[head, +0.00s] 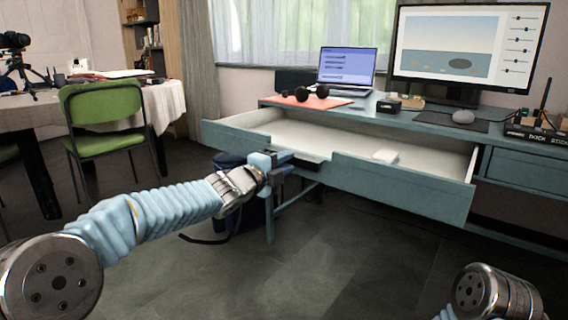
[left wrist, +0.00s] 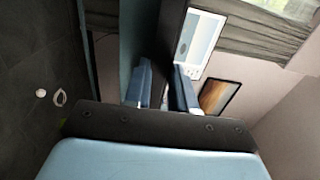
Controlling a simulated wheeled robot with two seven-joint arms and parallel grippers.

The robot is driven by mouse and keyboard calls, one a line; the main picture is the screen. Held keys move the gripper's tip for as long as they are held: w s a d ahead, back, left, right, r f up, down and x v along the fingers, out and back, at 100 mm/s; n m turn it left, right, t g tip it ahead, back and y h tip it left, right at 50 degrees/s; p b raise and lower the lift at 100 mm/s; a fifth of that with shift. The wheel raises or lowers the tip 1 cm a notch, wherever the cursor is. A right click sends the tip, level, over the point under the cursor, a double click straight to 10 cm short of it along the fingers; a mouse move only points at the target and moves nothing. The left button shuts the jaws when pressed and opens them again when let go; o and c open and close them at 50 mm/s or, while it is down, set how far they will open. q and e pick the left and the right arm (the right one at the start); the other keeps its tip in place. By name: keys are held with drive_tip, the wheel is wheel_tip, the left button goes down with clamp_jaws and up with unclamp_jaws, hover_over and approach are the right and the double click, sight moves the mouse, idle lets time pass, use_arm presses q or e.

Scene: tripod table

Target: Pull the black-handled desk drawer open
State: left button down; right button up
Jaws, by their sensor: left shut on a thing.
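The blue-grey desk drawer (head: 405,193) stands pulled out from the desk in the head view, its pale inside showing. A small white object (head: 385,156) lies in it. My left gripper (head: 278,162) is at the drawer's front, left of its middle, shut on the black handle (head: 308,161), which my gripper partly hides. In the left wrist view my two blue fingers (left wrist: 163,88) show on either side of a dark strip. My right gripper is out of view; only part of my right arm shows at the lower right.
A dark blue bag (head: 228,162) is on the floor behind my left gripper. A green chair (head: 104,115) stands at the left. The floor in front is clear.

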use_arm(q)
drive_tip(key=c, duration=1.1)
unclamp_jaws()
drive_tip(key=shift+w+f, duration=0.1)
drive_tip(key=shift+f, duration=0.35)
drive_tip(key=shift+o, duration=0.5)
drive_tip(key=shift+r, duration=0.2)
drive_tip(key=v, duration=1.3)
drive_tip(key=shift+s+a, duration=0.2)
drive_tip(key=shift+s, duration=0.15)
